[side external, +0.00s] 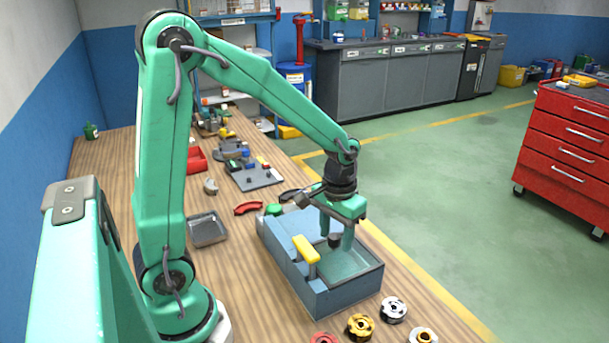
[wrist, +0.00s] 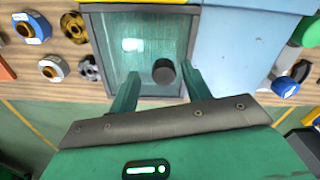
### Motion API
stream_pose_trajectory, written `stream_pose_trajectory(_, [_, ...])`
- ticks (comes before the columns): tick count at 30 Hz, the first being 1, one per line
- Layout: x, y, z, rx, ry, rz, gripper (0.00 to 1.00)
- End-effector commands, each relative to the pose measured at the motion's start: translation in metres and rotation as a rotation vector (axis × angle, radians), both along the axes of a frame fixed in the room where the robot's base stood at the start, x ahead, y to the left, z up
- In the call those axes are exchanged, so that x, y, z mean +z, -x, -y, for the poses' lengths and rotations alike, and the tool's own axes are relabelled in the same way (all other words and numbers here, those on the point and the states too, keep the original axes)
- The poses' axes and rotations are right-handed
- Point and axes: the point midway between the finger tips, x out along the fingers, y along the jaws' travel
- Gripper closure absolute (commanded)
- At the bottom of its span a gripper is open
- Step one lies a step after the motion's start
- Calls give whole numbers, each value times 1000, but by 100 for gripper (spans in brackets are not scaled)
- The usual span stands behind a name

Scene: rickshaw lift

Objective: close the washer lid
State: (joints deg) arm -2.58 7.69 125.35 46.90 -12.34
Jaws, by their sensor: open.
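The washer (side external: 310,285) is a blue-grey box on the wooden bench, with a recessed greenish bay at its right part. A see-through greenish panel seems to cover this bay, with a dark round knob (side external: 335,240) on it; I take this as the lid (wrist: 130,45), but how far it covers is unclear. A yellow handle (side external: 306,249) stands on the box beside the bay. My gripper (side external: 337,234) is open over the bay, pointing down. In the wrist view the knob (wrist: 163,71) lies between the fingertips (wrist: 159,75), with gaps either side.
Several round metal parts (side external: 360,326) lie at the bench's near end. A grey tray (side external: 208,229), a red curved piece (side external: 248,208) and a green item (side external: 274,209) lie left of and behind the washer. A red tool cabinet (side external: 565,150) stands apart on the floor.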

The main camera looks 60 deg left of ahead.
Motion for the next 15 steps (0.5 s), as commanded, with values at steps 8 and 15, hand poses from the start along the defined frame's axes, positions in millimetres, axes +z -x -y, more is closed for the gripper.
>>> stream_pose_trajectory(8, [17,-1,0,1,0,4,52])
stream_pose_trajectory(15, [47,-1,0,0,0,4,52])
